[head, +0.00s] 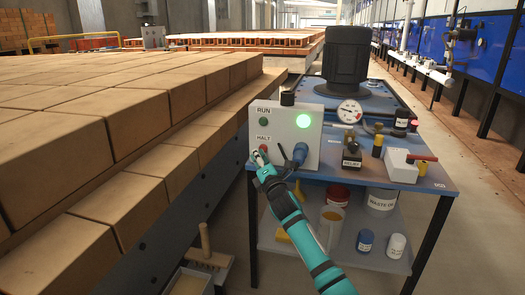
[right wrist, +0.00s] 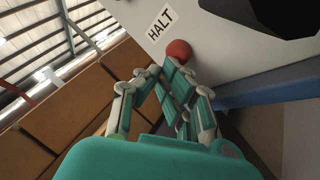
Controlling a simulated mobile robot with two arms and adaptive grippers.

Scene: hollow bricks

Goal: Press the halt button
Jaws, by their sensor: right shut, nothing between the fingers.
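The red halt button (head: 263,149) sits low on the left of the white control box (head: 306,150), beside the HALT label. In the right wrist view the button (right wrist: 179,50) is a red dome just beyond my fingertips, under the HALT label (right wrist: 161,24). My right gripper (head: 260,158) is shut and empty, with its fingertips at the button's lower edge. The right wrist view shows the fingers (right wrist: 168,70) very close to the button; I cannot tell whether they touch it. My left gripper is not in view.
The control box stands on a blue table (head: 440,187) with a gauge (head: 349,111), a dark motor (head: 346,55) and small containers. Stacked bricks (head: 130,120) fill the left side.

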